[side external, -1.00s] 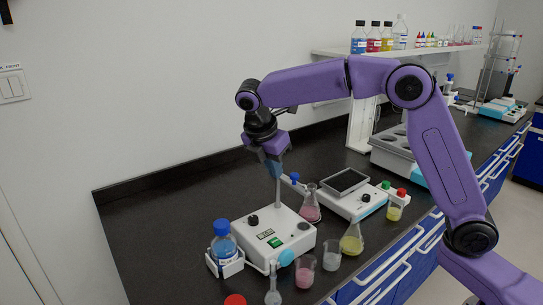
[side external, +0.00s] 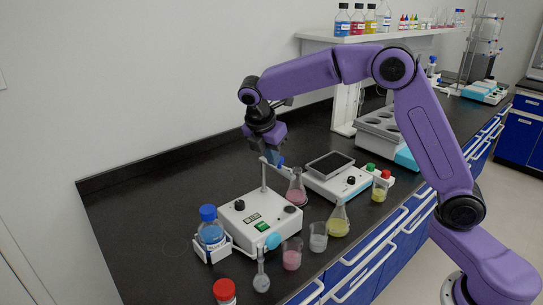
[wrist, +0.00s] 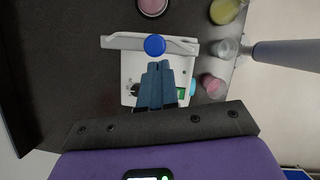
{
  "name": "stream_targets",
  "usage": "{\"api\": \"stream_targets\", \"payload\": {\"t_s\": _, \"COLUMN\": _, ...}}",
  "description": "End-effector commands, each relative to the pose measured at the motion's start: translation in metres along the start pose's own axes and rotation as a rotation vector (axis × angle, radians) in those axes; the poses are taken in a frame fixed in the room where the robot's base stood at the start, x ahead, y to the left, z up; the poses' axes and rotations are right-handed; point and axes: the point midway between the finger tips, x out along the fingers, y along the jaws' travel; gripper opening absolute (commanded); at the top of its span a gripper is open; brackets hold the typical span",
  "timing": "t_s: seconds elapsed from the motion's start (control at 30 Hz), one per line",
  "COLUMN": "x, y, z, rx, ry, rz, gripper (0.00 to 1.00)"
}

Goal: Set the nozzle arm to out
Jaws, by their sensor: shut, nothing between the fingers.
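The white distiller box (side external: 262,222) stands on the black bench with a dial and a green switch. A thin post rises from it, and the pale nozzle arm (side external: 268,161) with a blue knob (side external: 281,161) shows near its top. In the wrist view the nozzle arm (wrist: 122,43) lies crosswise above the box (wrist: 130,67), with the round blue knob (wrist: 155,45) near its middle. My gripper (side external: 273,157) is shut and empty. Its blue fingertips (wrist: 158,66) are just below the knob in the wrist view, and partly hide the box. I cannot tell whether they touch the nozzle arm.
A blue-capped bottle (side external: 210,228) stands left of the box. A pink flask (side external: 296,190), a yellow flask (side external: 339,220), beakers (side external: 318,238) and a small round flask (side external: 261,276) crowd its right and front. A hotplate (side external: 334,172) stands behind right. The bench behind left is clear.

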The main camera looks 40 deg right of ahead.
Motion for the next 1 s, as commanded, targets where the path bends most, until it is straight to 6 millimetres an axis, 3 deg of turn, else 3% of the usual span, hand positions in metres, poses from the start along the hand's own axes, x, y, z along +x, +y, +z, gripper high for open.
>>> {"api": "stream_targets", "payload": {"t_s": 1.0, "x": 0.005, "y": -0.009, "z": 0.013, "rx": -0.169, "ry": 0.000, "rz": 0.067, "gripper": 0.00}}
